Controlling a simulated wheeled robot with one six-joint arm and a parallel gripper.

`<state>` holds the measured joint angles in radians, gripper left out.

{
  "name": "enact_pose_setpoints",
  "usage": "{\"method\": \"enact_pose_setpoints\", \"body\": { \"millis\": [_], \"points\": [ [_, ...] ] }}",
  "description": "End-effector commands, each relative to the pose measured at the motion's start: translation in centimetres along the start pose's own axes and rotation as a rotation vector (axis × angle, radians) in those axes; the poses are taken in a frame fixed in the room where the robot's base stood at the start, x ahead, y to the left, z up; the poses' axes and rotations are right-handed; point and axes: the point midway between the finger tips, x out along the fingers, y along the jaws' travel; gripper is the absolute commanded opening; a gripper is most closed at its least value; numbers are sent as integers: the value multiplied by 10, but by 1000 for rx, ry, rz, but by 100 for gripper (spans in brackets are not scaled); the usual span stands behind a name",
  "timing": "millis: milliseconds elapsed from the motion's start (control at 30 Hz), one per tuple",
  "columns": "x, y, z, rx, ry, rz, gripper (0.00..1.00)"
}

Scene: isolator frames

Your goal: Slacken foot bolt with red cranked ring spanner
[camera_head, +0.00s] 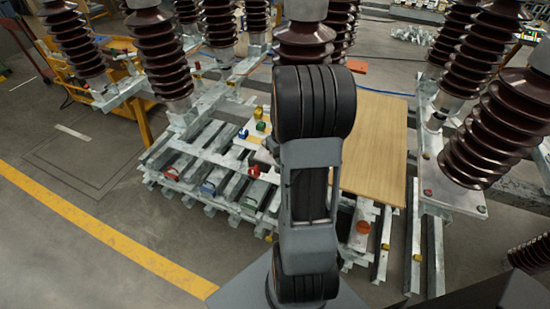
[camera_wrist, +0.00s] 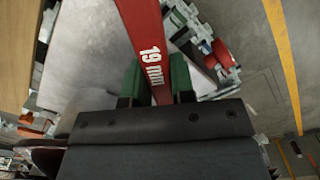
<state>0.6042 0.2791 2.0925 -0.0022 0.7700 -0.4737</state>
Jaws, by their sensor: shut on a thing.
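In the wrist view my gripper (camera_wrist: 155,84) has green-faced fingers shut on the red spanner (camera_wrist: 140,30), whose handle is marked "19 mm". The handle runs up out of the top of the picture, so its far ring end is not seen. In the head view my arm covers the gripper and the spanner.
Brown ribbed insulators (camera_head: 155,45) stand on grey steel frames left and right. Steel rails (camera_head: 225,172) bear several small coloured pieces. A wooden board (camera_head: 375,140) lies right of my arm. Open floor (camera_head: 70,250) with a yellow line lies at the left.

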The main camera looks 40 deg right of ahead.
Motion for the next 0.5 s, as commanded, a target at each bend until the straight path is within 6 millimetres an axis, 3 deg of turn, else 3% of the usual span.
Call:
{"method": "enact_pose_setpoints", "body": {
  "millis": [200,500],
  "points": [
    [0,11,-1,-97,1,1,0],
    [-1,11,-1,-103,1,1,0]
  ]
}}
